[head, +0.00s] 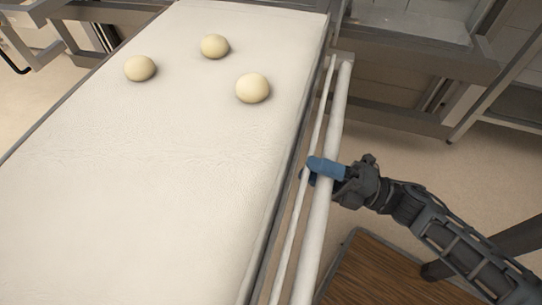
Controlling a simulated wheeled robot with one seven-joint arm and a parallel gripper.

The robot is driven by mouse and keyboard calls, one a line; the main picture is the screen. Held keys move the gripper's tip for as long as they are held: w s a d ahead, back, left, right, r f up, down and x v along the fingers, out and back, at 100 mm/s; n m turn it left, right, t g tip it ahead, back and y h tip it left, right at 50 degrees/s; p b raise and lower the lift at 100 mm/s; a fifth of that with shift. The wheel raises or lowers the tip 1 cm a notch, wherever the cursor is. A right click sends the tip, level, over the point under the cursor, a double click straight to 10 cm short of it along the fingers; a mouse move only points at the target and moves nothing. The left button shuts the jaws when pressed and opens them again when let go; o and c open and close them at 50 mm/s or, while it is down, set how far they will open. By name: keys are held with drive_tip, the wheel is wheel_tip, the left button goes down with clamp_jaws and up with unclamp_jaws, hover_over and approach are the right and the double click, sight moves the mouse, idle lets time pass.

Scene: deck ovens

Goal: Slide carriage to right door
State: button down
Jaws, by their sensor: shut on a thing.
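The carriage (120,190) is a long loader with a pale cloth top and a dark metal edge, filling the left and middle of the head view. A pale round bar (320,217) runs along its right side, next to a thinner rail (310,190). My gripper (318,168), with blue fingers, is shut on the bar around its middle, coming from the right. The far fingertip is partly hidden behind the bar. No right door can be made out.
Three dough balls (252,88) lie apart on the far part of the cloth. Grey metal frames (405,55) stand beyond the far end. A brown wooden slatted surface (375,272) lies low at the bottom right. Beige floor (440,170) shows to the right.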

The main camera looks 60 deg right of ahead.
drive_tip(key=r+v, duration=0.2)
drive_tip(key=v, duration=0.8)
drive_tip(key=shift+s+d+f, duration=0.1)
drive_tip(key=shift+s, duration=0.1)
drive_tip(key=c, duration=0.7)
unclamp_jaws()
drive_tip(key=shift+c, duration=0.2)
drive_tip(key=v, duration=0.7)
drive_tip(key=shift+s, duration=0.35)
drive_tip(key=shift+d+f, duration=0.1)
